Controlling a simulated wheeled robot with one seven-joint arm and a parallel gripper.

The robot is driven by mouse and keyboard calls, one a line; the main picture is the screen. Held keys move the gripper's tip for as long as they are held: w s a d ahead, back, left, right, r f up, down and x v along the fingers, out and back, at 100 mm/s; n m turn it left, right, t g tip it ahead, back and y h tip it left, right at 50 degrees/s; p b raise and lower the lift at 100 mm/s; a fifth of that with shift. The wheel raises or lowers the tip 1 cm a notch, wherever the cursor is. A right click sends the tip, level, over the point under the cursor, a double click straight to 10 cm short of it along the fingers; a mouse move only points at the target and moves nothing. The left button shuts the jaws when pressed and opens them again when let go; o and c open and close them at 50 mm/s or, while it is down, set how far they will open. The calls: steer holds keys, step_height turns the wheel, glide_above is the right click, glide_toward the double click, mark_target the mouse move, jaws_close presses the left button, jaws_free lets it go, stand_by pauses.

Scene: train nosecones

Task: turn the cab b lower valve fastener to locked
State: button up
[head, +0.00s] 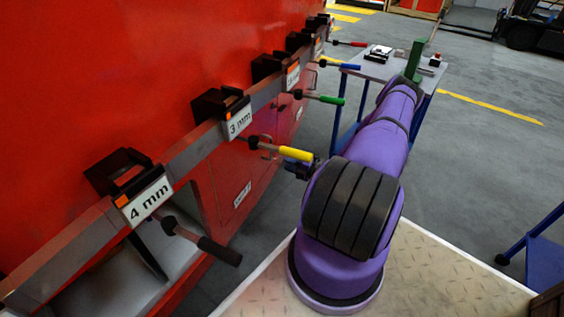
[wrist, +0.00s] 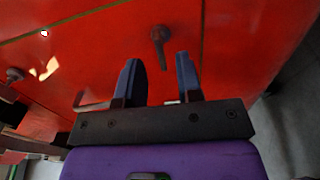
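In the wrist view a dark grey valve fastener (wrist: 159,45) sits on a red panel, its short handle pointing down. It lies beyond my fingertips and a little above the gap between them. Whether it is the cab b lower one I cannot read from any label. My gripper (wrist: 158,75) is open, with two dark blue fingers apart and nothing between them. The fingers look short of the fastener, not touching it. In the head view my purple arm reaches down beside the red train side, and the fastener cannot be made out there.
A second round fitting (wrist: 14,75) shows at the left of the wrist view. In the head view, a rail carries several labelled brackets with coloured handles, including a yellow one (head: 296,154) close to my arm.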

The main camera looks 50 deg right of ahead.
steer(key=v, duration=0.6)
stand_by(0.5)
